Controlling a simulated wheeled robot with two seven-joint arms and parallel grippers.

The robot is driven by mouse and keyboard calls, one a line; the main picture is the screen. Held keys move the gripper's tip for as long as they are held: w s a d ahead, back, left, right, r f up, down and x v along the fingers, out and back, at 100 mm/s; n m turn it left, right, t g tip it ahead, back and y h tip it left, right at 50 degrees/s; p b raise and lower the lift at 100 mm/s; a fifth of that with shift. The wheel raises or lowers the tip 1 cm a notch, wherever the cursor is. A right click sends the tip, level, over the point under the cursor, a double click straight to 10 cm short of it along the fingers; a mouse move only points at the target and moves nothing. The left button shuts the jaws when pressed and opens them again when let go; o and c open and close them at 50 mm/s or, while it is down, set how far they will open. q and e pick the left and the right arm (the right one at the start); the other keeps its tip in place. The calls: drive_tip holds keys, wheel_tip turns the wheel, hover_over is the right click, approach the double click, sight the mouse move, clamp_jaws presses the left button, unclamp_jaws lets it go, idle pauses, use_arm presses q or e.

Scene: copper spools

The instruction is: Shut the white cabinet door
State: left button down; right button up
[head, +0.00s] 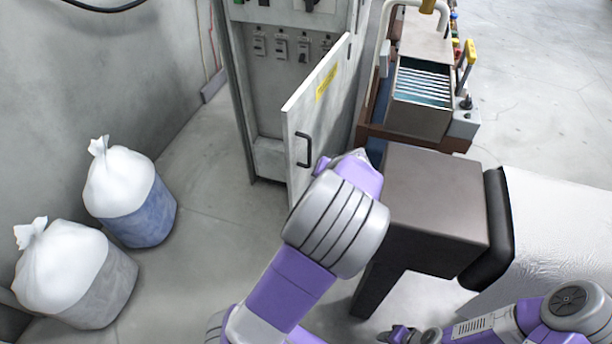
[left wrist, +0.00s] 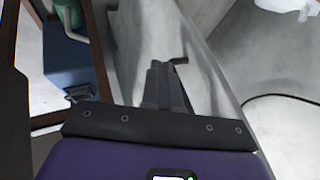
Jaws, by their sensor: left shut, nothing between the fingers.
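The white cabinet door (head: 318,104) stands open, swung out from the grey cabinet (head: 262,100). Its face carries a yellow label (head: 327,82) and a dark bar handle (head: 304,150) near its free edge. My left arm covers the door's lower part in the head view. My left gripper (left wrist: 167,68) is shut and empty in the left wrist view, with its fingers close against a pale panel (left wrist: 150,35) that looks like the door. I cannot tell whether they touch it. My right gripper (head: 398,335) is low at the bottom edge, its jaws unclear.
A brown-grey block-like table (head: 430,185) stands right of my left arm. A machine with a finned tray (head: 422,85) is behind it. Two white-bagged bins (head: 140,205) (head: 85,285) stand at the left. The floor between the bins and cabinet is clear.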

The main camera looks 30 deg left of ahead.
use_arm(q)
drive_tip(key=b, duration=0.3)
approach(297, 176)
wheel_tip(297, 176, down, 3)
drive_tip(key=w+d, duration=0.2)
drive_tip(key=a, duration=0.4)
drive_tip(key=shift+s+a+f+b, duration=0.1)
drive_tip(key=shift+s+f+b, duration=0.2)
drive_tip(key=shift+b, duration=0.1)
